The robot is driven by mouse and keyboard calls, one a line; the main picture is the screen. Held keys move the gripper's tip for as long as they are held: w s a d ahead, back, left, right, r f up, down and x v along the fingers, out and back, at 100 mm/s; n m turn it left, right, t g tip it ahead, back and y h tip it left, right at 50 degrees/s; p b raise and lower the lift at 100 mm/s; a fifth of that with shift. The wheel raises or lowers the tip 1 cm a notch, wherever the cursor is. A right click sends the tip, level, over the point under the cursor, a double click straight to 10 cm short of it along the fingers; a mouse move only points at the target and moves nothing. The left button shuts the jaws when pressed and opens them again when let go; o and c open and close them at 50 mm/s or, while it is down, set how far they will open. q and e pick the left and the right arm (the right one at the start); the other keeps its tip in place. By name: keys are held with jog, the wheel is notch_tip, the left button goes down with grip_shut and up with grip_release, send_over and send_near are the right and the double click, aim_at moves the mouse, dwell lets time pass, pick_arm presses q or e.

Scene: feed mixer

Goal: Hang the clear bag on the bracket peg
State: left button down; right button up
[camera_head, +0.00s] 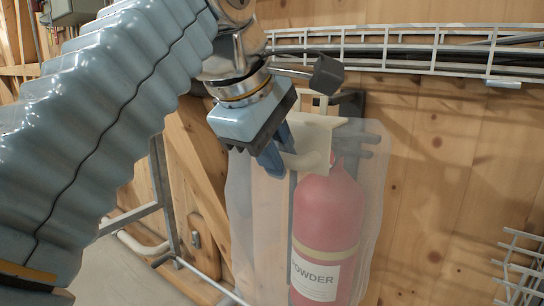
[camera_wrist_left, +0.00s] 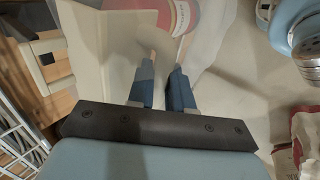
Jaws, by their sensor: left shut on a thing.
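The clear bag (camera_head: 376,190) is a pale, see-through sheet hanging upright in front of the wooden wall. My left gripper (camera_head: 282,160) is at its upper left and is shut on it. In the left wrist view, the fingers of my left gripper (camera_wrist_left: 162,75) are close together, with the hazy bag (camera_wrist_left: 205,55) around and beyond them. A cream bracket (camera_head: 322,122) shows just right of the gripper; its peg is hard to make out through the bag and behind the jaws. I cannot tell whether the bag touches the peg.
A red fire extinguisher (camera_head: 325,205) labelled POWDER shows through the bag; it also shows in the left wrist view (camera_wrist_left: 183,14). A white wire cable tray (camera_head: 400,38) runs above. A wire rack (camera_head: 522,262) is at lower right. The wall between is clear.

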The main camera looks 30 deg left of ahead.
pick_arm(q)
jog(key=shift+w+d+f, duration=0.1)
jog(key=shift+w+f, duration=0.2)
jog(key=shift+w, duration=0.6)
jog(key=shift+w+d+f, duration=0.1)
jog(key=shift+w+f, duration=0.2)
jog(key=shift+w, duration=0.55)
jog(key=c, duration=0.9)
grip_release()
jog(key=shift+c, duration=0.2)
jog(key=v, duration=0.7)
jog(key=shift+r, duration=0.2)
